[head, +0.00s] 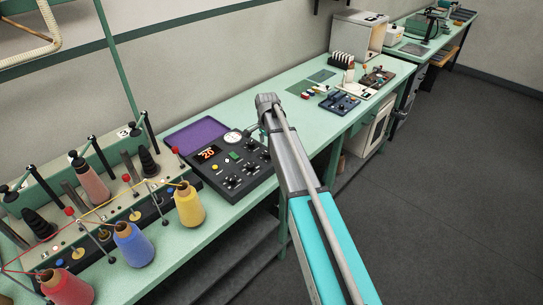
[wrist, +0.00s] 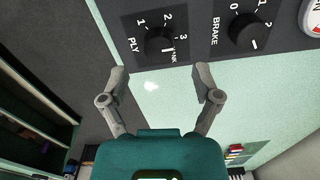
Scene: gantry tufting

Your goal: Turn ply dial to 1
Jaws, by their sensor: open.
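The ply dial (wrist: 158,45) is a round black knob on a dark panel, with 1, 2 and 3 printed around it and PLY beside it. Its white pointer mark is on the lower right side, away from the 1; the exact setting is hard to read. My gripper (wrist: 160,78) is open and empty, its two fingers apart just below the dial in the wrist view, not touching it. In the head view the control console (head: 205,168) has several black knobs; I cannot tell which is the ply dial.
The brake dial (wrist: 248,32) sits right of the ply dial, with a red-rimmed part at the panel's edge. Yarn cones, such as the yellow cone (head: 189,207), stand left of the console. A purple mat (head: 195,137) lies behind it.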

